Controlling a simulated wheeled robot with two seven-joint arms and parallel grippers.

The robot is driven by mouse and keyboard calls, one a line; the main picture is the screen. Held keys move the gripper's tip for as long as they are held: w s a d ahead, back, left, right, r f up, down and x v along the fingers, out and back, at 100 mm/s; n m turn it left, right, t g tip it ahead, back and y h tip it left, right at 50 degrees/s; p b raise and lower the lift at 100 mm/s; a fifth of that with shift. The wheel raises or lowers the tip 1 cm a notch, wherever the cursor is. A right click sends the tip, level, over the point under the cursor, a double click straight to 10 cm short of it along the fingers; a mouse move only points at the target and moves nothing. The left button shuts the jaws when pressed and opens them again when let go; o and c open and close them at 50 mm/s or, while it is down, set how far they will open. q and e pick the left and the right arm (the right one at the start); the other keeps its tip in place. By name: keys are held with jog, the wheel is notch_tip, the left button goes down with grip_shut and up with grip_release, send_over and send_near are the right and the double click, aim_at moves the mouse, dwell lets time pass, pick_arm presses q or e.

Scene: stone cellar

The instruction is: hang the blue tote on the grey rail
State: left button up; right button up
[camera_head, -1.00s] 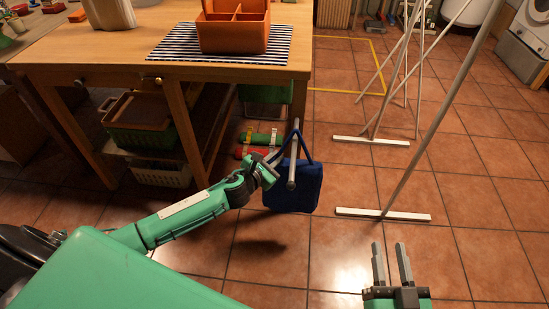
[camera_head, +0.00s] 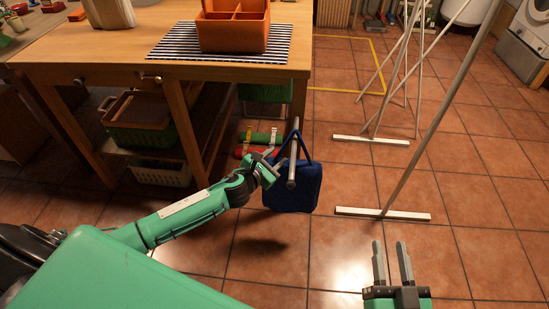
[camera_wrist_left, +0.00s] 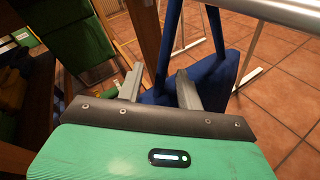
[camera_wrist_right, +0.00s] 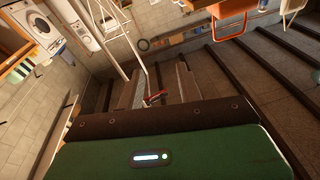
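The blue tote (camera_head: 293,190) is upright, with its handle looped over the grey rail (camera_head: 292,160) beside the table's right front leg. The tote body is below the rail, clear of the floor. My left gripper (camera_head: 279,164) is at the left side of the handle, fingers apart. In the left wrist view, a blue strap (camera_wrist_left: 171,40) passes between or just beyond the open fingers (camera_wrist_left: 160,85), and the tote body (camera_wrist_left: 205,85) is partly hidden behind them. My right gripper (camera_head: 391,262) is open and empty over the floor at lower right.
A wooden table (camera_head: 110,68) stands at left, with an orange box (camera_head: 233,38) on a striped mat (camera_head: 165,50). Green and red rolls (camera_head: 258,140) lie beneath it. White rack feet (camera_head: 383,214) and slanted poles stand at right. Tiled floor between is free.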

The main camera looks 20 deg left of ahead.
pick_arm(q)
jog(key=shift+s, duration=0.1)
